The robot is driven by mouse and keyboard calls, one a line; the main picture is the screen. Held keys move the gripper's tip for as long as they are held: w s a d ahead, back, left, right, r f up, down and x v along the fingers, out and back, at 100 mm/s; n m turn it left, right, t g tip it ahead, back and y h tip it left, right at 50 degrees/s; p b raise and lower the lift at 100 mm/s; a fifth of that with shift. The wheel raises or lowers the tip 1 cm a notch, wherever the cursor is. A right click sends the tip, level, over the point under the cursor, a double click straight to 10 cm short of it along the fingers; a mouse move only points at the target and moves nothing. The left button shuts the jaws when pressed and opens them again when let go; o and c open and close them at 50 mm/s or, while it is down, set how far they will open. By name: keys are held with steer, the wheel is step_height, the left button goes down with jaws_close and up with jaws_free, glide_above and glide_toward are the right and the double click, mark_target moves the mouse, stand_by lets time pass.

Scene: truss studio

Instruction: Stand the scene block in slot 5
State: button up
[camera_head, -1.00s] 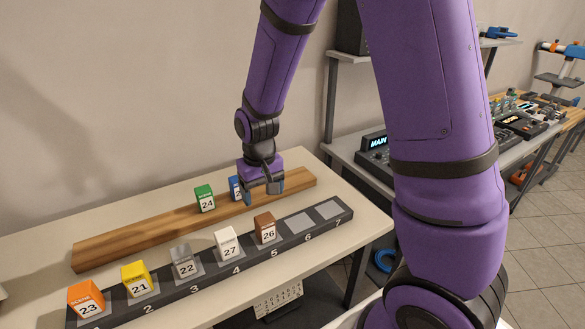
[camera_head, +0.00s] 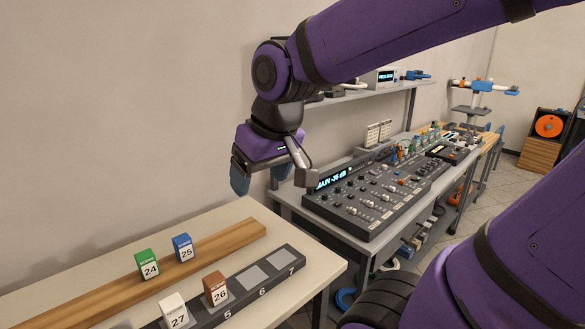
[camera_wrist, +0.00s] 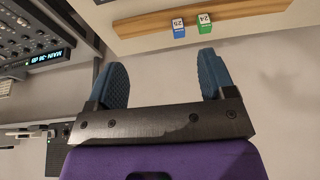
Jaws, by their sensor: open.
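The brown block 26 (camera_head: 215,289) stands upright in slot 5 of the dark numbered strip (camera_head: 277,275). The white block 27 (camera_head: 173,311) stands in slot 4. Slots 6 and 7 are empty. The green block 24 (camera_head: 147,265) and the blue block 25 (camera_head: 182,248) stand on the wooden plank (camera_head: 226,239) behind the strip. Both also show at the top of the wrist view, blue (camera_wrist: 178,28) and green (camera_wrist: 204,25). My gripper (camera_head: 268,172) is open and empty, raised well above the table and clear of the blocks. Slots 1 to 3 are out of view.
A grey table with a mixing console (camera_head: 370,195) stands right of the block table (camera_head: 318,262), across a narrow gap. A shelf (camera_head: 345,98) sits above its rear. A bare wall is behind. Table right of the plank is clear.

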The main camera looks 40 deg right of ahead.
steer(key=s+d+r+t, duration=0.1)
steer(key=s+r, duration=0.2)
steer(key=s, duration=0.3)
steer(key=shift+s, duration=0.3)
